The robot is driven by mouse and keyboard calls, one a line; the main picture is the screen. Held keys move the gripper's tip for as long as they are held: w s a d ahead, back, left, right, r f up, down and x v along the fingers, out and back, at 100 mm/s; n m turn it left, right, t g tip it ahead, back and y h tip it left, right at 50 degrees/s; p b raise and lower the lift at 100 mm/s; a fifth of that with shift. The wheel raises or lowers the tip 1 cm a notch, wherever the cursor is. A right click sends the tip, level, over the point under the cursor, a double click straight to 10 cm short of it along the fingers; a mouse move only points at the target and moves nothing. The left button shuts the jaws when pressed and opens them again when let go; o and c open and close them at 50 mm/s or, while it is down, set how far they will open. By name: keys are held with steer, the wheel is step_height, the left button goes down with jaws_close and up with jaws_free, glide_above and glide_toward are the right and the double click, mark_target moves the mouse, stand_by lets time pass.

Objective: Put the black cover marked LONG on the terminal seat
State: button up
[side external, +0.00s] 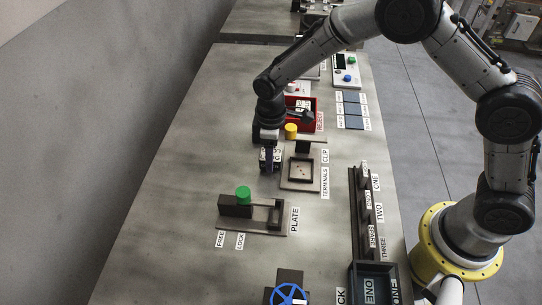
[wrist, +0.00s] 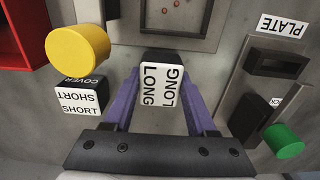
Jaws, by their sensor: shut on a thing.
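The black cover marked LONG (wrist: 162,85) has a white label on top and sits between the two purple fingers of my gripper (wrist: 163,78), which is shut on it. In the side external view my gripper (side external: 269,160) is just left of the terminal seat (side external: 286,184), a framed plate labelled TERMINALS and CLIP. Part of the seat, with small red terminals, shows at the top of the wrist view (wrist: 203,37). The held cover is beside the seat, not over it. I cannot tell whether it touches the table.
A cover marked SHORT (wrist: 78,101) and a yellow cylinder (wrist: 78,47) stand left of my gripper in the wrist view. A red bin (wrist: 22,35) is beyond them. The PLATE fixture (side external: 270,228) with a green knob (side external: 243,194) is nearby. The table's left side is clear.

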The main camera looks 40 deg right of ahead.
steer(key=shift+f, duration=0.35)
steer(key=shift+f, duration=0.15)
steer(key=o, duration=1.4)
